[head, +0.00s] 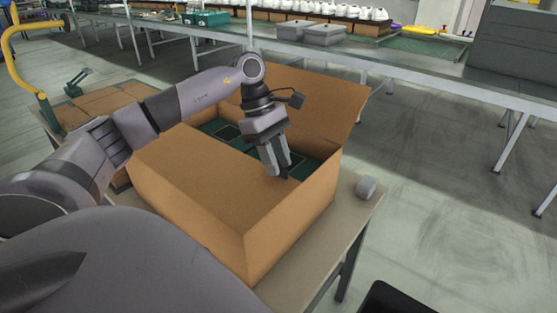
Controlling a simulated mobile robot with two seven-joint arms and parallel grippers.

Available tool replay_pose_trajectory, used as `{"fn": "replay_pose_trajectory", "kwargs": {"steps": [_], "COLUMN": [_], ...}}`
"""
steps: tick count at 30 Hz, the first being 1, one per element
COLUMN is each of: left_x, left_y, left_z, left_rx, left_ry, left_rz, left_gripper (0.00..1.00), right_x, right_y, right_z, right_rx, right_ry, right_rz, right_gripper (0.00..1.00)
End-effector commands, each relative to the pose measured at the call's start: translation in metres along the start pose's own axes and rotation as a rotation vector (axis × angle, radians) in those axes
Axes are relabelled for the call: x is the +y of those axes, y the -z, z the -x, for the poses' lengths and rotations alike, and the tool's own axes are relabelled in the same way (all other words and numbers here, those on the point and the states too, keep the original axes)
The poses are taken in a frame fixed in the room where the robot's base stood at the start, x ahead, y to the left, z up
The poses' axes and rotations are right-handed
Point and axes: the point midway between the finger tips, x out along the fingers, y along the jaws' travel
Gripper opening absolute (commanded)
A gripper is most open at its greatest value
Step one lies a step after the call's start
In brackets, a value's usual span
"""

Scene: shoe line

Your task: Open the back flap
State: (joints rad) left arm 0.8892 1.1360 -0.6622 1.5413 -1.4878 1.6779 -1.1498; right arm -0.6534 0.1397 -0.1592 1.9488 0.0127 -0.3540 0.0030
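A brown cardboard box (290,232) stands on a table below my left arm. Its back flap (325,103) is raised and leans outward along the far side. A brown panel (190,165) covers the near left part of the opening. Dark green contents (225,133) show inside behind it. My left gripper (279,170) points down over the opening, near the right wall. Its fingers look close together and I see nothing between them; whether they touch is unclear. The arm hides part of the back flap's left end. My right gripper is not in view.
A small grey block (366,187) lies on the table (345,215) right of the box. Behind is a long bench with grey boxes (323,34), white shoes (375,14) and a green crate (206,18). A yellow rail (20,70) stands at left. Open floor lies to the right.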

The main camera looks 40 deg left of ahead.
Motion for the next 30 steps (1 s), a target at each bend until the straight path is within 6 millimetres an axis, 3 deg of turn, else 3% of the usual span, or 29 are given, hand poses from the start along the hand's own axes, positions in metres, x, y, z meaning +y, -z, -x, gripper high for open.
{"fn": "replay_pose_trajectory", "kwargs": {"steps": [10,11,13,14,30], "left_x": [0.0,0.0,0.0,0.0,0.0], "left_y": [-0.0002,-0.0002,-0.0003,-0.0003,-0.0004], "left_z": [-0.0078,-0.0078,-0.0077,-0.0077,-0.0073], "left_rx": [0.0,0.0,0.0,-0.001,-0.001], "left_ry": [-0.001,-0.001,-0.001,-0.001,0.0], "left_rz": [0.0,0.0,0.0,0.0,-0.001], "left_gripper": [0.32,0.29,0.06,0.0,0.0], "right_x": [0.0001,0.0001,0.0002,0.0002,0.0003], "right_y": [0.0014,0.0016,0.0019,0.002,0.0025], "right_z": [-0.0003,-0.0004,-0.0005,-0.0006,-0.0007], "right_rx": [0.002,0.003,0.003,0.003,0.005], "right_ry": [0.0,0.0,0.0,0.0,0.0], "right_rz": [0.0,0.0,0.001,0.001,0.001], "right_gripper": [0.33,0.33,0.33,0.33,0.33]}}
